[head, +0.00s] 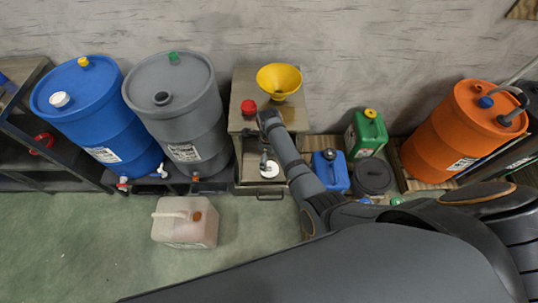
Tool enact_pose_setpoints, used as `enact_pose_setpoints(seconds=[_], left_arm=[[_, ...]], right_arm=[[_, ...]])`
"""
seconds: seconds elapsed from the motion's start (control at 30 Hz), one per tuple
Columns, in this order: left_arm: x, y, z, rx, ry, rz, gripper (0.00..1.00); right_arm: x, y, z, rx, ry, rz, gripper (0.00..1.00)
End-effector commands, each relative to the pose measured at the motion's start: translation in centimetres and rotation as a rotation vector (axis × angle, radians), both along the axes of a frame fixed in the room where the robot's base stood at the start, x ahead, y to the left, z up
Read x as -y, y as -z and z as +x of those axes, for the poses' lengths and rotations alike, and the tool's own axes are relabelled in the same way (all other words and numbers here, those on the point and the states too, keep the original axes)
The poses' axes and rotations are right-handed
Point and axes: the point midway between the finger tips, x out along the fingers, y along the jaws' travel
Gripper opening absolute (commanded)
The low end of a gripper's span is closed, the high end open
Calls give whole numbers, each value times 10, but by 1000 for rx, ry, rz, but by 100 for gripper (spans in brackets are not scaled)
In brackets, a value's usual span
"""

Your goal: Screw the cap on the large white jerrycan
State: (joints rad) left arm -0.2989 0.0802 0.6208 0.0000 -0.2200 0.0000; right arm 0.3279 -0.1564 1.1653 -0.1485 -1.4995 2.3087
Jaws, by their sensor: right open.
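The large white jerrycan (180,232) stands on the green floor at the lower left, its handle on top. A small brownish round spot on its top, towards the right, looks like its mouth. A red cap (248,106) sits on the left part of the wooden cabinet top. My right gripper (265,120) is at the end of my arm over the front of that cabinet, close to the right of the red cap and apart from it. It is open; its fingers are small and partly hidden. My left gripper is not in view.
A yellow funnel (279,80) stands behind the gripper. Blue (100,115) and grey (178,110) drums stand left of the cabinet. Blue (332,176) and green (367,135) cans and an orange drum (450,130) stand right. Floor around the white jerrycan is clear.

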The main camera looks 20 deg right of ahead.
Motion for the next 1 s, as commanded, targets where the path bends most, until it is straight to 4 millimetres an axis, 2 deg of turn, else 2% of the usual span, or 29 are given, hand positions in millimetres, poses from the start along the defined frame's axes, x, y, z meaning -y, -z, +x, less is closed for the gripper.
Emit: enact_pose_setpoints(seconds=[0.27, 0.57, 0.8, 1.0], left_arm=[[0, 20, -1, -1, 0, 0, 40], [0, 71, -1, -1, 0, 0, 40], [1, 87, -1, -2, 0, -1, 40], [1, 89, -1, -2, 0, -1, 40]], right_arm=[[0, 18, 0, 1, -2, 0, 95], [1, 66, -1, 1, -3, 0, 95], [0, 96, -1, 1, -4, 1, 95], [0, 101, 0, 2, -4, 1, 95]])
